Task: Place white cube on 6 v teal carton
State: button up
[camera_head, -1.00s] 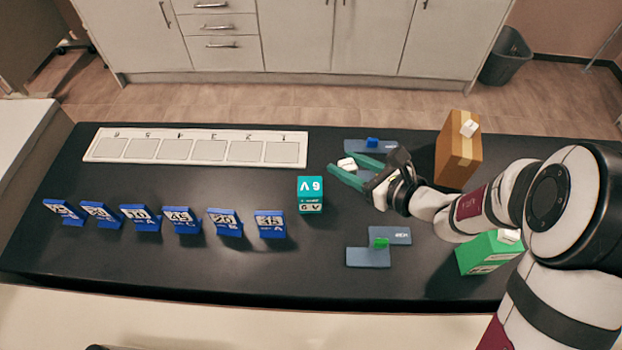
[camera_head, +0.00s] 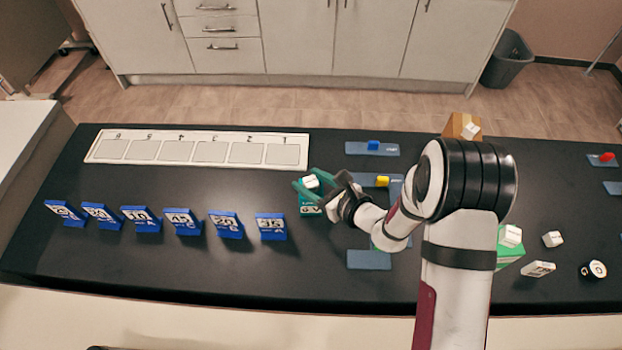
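A white cube (camera_head: 310,181) is between the green fingers of my gripper (camera_head: 304,179), over the top of the teal carton. The fingers are closed around the cube. The teal carton (camera_head: 311,210) stands upright on the black bench, and its lower front face with "6 V" lettering shows. Its top is mostly hidden by the cube and fingers. I cannot tell whether the cube touches the carton top or hangs just above it.
Several blue cartons (camera_head: 271,227) stand in a row at left. A white numbered tray (camera_head: 196,149) lies behind. Blue-grey pads (camera_head: 369,260) lie to the right, some with coloured blocks. A brown box (camera_head: 463,127) and a green box (camera_head: 509,254) carry white cubes, partly behind my arm.

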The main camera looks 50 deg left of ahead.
jog(key=shift+o, duration=1.1)
jog(key=shift+r, duration=0.15)
jog(key=v, duration=1.2)
jog(key=s+d+r+n+g+h, duration=0.2)
jog(key=s+d+r+n+g, duration=0.2)
jog(key=s+d+r+n, duration=0.5)
jog(key=s+d+r+n+t+h, duration=0.1)
jog(key=d+h, duration=0.3)
jog(key=d, duration=0.5)
jog(key=s+d+n+t+h, duration=0.2)
jog(key=d+h, duration=0.3)
jog(key=d, duration=0.5)
jog(key=shift+s+r+n+t+h, duration=0.3)
jog(key=shift+r, duration=0.05)
